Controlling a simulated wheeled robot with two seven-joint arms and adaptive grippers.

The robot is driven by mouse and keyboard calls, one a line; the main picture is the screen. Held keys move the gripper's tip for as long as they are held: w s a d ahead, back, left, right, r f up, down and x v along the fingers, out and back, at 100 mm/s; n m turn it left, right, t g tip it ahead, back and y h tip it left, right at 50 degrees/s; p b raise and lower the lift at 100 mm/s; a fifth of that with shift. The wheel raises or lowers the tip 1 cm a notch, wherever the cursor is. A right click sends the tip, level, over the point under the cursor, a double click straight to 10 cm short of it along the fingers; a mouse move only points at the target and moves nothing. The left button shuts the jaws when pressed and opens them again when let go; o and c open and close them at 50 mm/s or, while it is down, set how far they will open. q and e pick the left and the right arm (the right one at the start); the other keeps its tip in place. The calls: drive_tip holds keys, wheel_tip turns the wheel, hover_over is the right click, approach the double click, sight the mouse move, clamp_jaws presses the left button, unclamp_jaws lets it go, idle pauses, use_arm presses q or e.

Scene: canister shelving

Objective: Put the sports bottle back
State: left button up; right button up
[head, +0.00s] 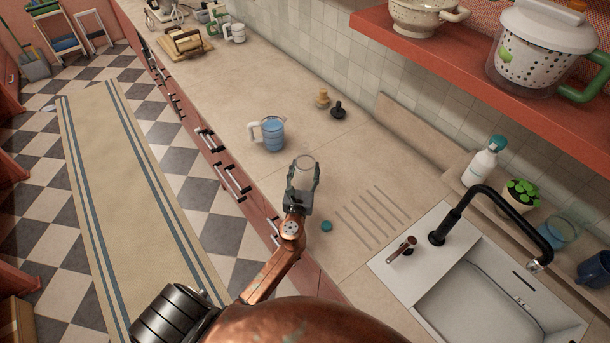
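A white bottle with a teal cap (483,163), which looks like the sports bottle, stands upright on the ledge behind the sink, well to the right of my gripper. My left gripper (303,182) is over the counter with its fingers against both sides of a clear, open-topped container (304,166). The container looks empty; its lower part is hidden by the gripper, so I cannot tell whether it touches the counter. A small teal cap (326,226) lies on the counter to the right of my wrist. My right gripper is not in view.
A blue pitcher (272,134) stands behind my gripper. Two small stoppers (338,110) stand farther back. The sink (480,290) and black faucet (470,200) are at right. A red shelf (470,80) overhangs the back, holding a colander (415,18) and a large canister (535,60).

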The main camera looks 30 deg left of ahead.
use_arm(q)
drive_tip(key=shift+f, duration=1.3)
drive_tip(key=shift+f+b, duration=0.1)
drive_tip(key=shift+b, duration=0.25)
drive_tip(key=o, duration=1.2)
drive_tip(key=v, duration=1.2)
drive_tip(key=shift+b, duration=0.35)
